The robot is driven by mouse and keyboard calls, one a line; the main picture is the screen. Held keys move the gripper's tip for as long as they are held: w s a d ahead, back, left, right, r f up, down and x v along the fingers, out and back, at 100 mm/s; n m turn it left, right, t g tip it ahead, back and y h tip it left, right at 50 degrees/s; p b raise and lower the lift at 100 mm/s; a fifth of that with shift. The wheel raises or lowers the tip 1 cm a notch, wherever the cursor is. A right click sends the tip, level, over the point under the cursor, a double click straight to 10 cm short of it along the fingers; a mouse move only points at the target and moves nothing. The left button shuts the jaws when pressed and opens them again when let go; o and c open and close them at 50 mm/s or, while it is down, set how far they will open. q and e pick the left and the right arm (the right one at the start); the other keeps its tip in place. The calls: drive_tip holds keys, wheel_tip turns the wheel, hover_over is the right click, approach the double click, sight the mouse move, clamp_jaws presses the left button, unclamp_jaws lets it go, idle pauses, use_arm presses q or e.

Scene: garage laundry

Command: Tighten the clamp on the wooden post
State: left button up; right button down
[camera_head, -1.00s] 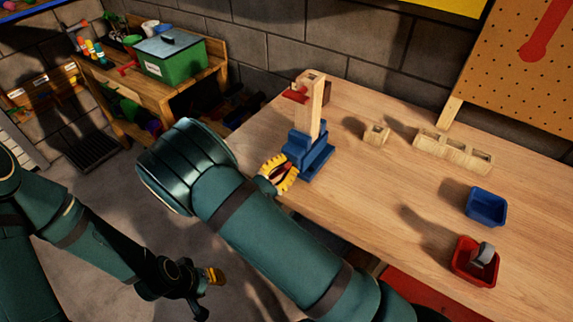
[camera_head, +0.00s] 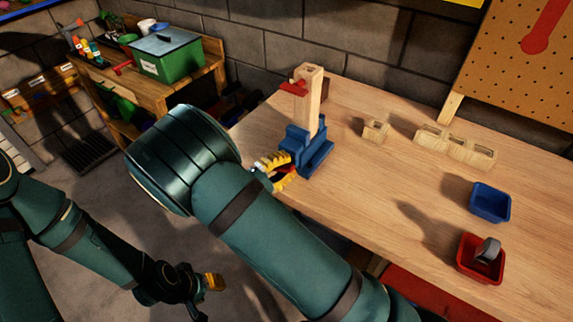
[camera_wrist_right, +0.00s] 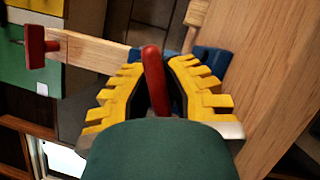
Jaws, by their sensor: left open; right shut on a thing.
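The wooden post (camera_head: 311,100) stands upright in a blue vise-like clamp (camera_head: 312,152) at the table's near left edge. A red piece (camera_head: 293,88) sits near the post's top and shows at the left of the right wrist view (camera_wrist_right: 38,47). My right gripper (camera_head: 284,172) is at the clamp's near side. In the right wrist view, its yellow fingers are shut on a red handle (camera_wrist_right: 154,80), with the blue clamp (camera_wrist_right: 212,60) just beyond. My left gripper (camera_head: 213,283) is open, low over the floor, away from the table. Its fingertips are small in view.
The wooden table (camera_head: 380,195) holds a small wooden block (camera_head: 375,131), a longer hollow block (camera_head: 455,146), a blue bin (camera_head: 490,203) and a red bin (camera_head: 468,270) with a grey item inside. A green box (camera_head: 165,58) stands on the back bench.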

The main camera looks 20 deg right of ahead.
drive_tip(key=shift+a+f+m, duration=0.15)
drive_tip(key=shift+f+m, duration=0.05)
drive_tip(key=shift+m, duration=0.1)
idle(0.4)
drive_tip(key=c, duration=1)
unclamp_jaws()
drive_tip(key=shift+w+a, duration=0.1)
drive_tip(key=shift+w, duration=0.1)
drive_tip(key=shift+s, duration=0.1)
drive_tip(key=v, duration=1.1)
drive_tip(key=shift+s+a+r, duration=0.15)
drive_tip(key=shift+a+r, duration=0.05)
drive_tip(key=shift+a, duration=0.2)
